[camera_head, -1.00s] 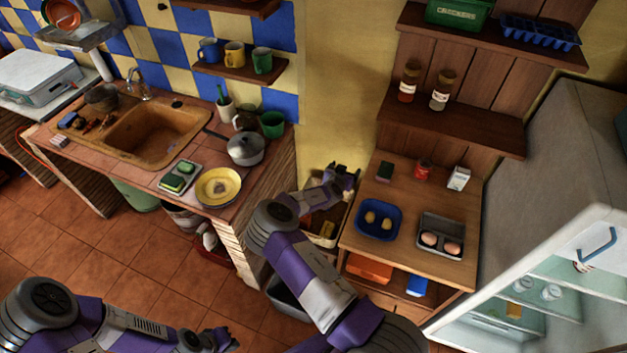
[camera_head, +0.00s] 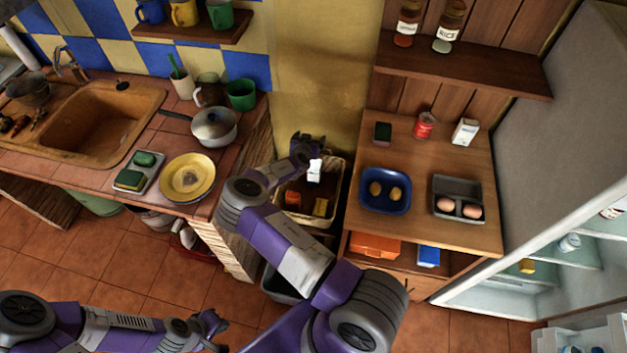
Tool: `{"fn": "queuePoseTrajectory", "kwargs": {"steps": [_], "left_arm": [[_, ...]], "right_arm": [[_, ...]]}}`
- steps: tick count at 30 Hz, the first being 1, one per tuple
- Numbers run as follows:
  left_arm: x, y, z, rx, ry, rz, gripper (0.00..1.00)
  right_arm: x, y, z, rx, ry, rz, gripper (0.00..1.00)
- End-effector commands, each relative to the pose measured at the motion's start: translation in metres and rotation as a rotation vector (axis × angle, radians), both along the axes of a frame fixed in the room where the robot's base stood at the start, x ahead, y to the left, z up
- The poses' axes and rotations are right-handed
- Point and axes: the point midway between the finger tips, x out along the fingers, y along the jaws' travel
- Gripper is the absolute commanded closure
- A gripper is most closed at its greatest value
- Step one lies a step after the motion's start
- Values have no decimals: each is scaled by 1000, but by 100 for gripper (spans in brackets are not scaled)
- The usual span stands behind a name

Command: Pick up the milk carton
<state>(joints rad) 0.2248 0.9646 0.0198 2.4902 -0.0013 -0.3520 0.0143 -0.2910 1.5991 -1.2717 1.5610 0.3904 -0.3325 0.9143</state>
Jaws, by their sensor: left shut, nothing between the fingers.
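A small white carton (camera_head: 465,132) that looks like the milk carton stands upright at the back right of the wooden table. My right gripper (camera_head: 311,147) is above the basket by the wall, left of the table and well away from that carton. A small white object (camera_head: 314,171) shows just below its fingers; I cannot tell whether it is held or apart from them. My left gripper (camera_head: 217,322) is shut and empty, low over the floor at the bottom.
The table (camera_head: 420,222) also bears a red can (camera_head: 425,125), a dark green block, a blue tray (camera_head: 385,203) and a grey tray with eggs. A basket (camera_head: 335,205) stands left of it. The fridge (camera_head: 560,110) stands open on the right. A shelf overhangs the table's back.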

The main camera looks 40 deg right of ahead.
Motion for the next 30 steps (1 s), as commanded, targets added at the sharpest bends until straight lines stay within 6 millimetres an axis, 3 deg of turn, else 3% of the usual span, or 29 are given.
{"fn": "queuePoseTrajectory", "kwargs": {"steps": [1,15,21,30], "left_arm": [[0,0,-30,0,1,0,100],[-1,0,-165,0,0,0,100],[-1,0,-194,0,0,0,100],[-1,0,-204,0,0,0,100]], "right_arm": [[0,0,-30,0,0,-1,11],[-1,0,-165,0,0,0,11],[0,0,-194,0,0,0,11],[8,-11,-206,-1,0,1,11]]}}
